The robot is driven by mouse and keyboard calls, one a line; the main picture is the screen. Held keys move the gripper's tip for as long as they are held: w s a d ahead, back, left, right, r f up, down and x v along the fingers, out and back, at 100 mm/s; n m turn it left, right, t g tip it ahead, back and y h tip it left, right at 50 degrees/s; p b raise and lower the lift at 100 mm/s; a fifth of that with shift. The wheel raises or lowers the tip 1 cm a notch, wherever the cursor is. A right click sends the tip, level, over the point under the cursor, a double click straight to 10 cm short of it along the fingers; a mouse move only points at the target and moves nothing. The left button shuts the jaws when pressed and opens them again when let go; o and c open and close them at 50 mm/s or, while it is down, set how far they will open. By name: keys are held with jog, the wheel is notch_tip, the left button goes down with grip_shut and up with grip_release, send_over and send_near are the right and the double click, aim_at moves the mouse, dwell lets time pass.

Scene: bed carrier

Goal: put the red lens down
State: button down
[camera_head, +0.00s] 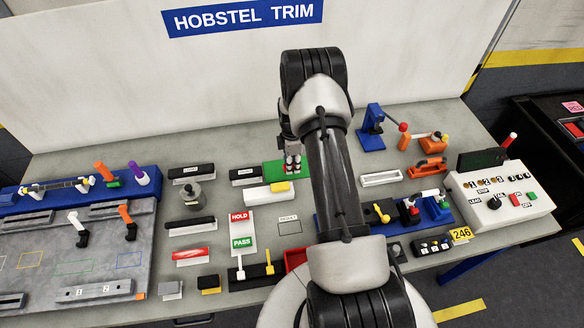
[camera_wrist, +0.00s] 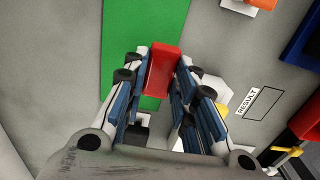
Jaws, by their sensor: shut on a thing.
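My gripper (camera_head: 292,164) hangs over the back middle of the grey bench, by a green mat (camera_head: 272,174). In the wrist view my gripper (camera_wrist: 160,85) is shut on a red lens (camera_wrist: 163,66), a small red block between its blue-sided fingers. The lens overlaps the green mat (camera_wrist: 140,30) in that view. I cannot tell whether it touches the mat. In the head view the lens is mostly hidden by my gripper. Another red piece (camera_head: 187,253) lies in a holder at the front left.
A white block with a yellow end (camera_head: 268,194) stands just in front of the mat. Black-and-white holders (camera_head: 246,177) are left of it. HOLD and PASS signs (camera_head: 241,229) stand further forward. A white tray (camera_head: 381,178) and a blue press (camera_head: 373,128) are on the right.

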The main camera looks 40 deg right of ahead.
jog(key=shift+f, duration=1.3)
jog(key=shift+f, duration=0.15)
jog(key=c, duration=1.3)
grip_release()
